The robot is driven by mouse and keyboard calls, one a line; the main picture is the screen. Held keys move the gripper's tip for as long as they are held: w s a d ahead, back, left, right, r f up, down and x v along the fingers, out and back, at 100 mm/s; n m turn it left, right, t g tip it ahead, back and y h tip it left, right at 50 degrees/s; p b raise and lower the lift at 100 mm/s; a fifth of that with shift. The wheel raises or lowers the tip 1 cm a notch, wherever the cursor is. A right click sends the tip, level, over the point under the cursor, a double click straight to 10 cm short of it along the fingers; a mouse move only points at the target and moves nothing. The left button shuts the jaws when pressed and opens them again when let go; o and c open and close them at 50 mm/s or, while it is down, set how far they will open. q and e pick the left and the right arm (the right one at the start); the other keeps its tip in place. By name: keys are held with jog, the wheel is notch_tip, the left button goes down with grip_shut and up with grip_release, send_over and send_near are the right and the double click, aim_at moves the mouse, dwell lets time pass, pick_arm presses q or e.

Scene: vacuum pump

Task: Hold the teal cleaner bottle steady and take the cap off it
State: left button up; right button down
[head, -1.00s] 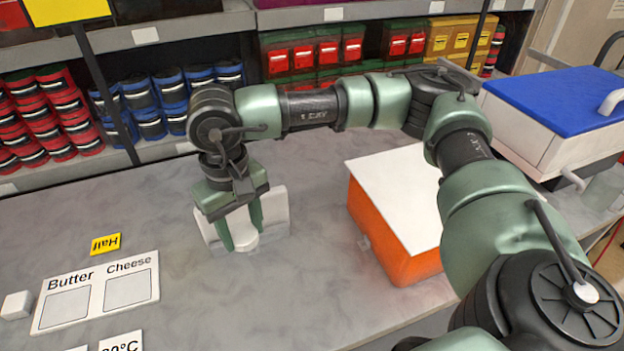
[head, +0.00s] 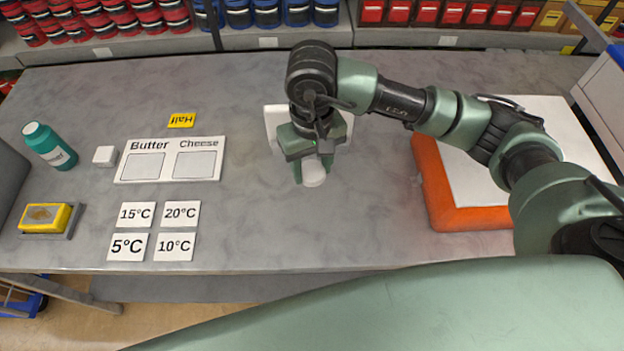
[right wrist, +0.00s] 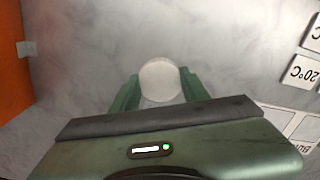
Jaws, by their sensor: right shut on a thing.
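My right gripper (head: 313,172) is near the middle of the table, well to the right of the bottle. It is shut on a round white piece (head: 316,178), which also shows between the fingers in the right wrist view (right wrist: 160,82). A larger white part (head: 274,124) shows behind the gripper, partly hidden by it. My left gripper is not in view.
A small white block (head: 105,155) and the Butter and Cheese board (head: 170,176) lie right of the bottle. A yellow item on a grey tray (head: 43,219) is in front of it. Temperature cards (head: 180,213) lie near the front. An orange box (head: 437,180) stands at right.

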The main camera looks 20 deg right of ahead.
aim_at(312, 193)
notch_tip(312, 193, down, 6)
jog(key=shift+f+p, duration=0.25)
jog(key=shift+p, duration=0.5)
jog(key=shift+f, duration=0.25)
jog(key=shift+f, duration=0.15)
jog(key=c, duration=0.7)
grip_release()
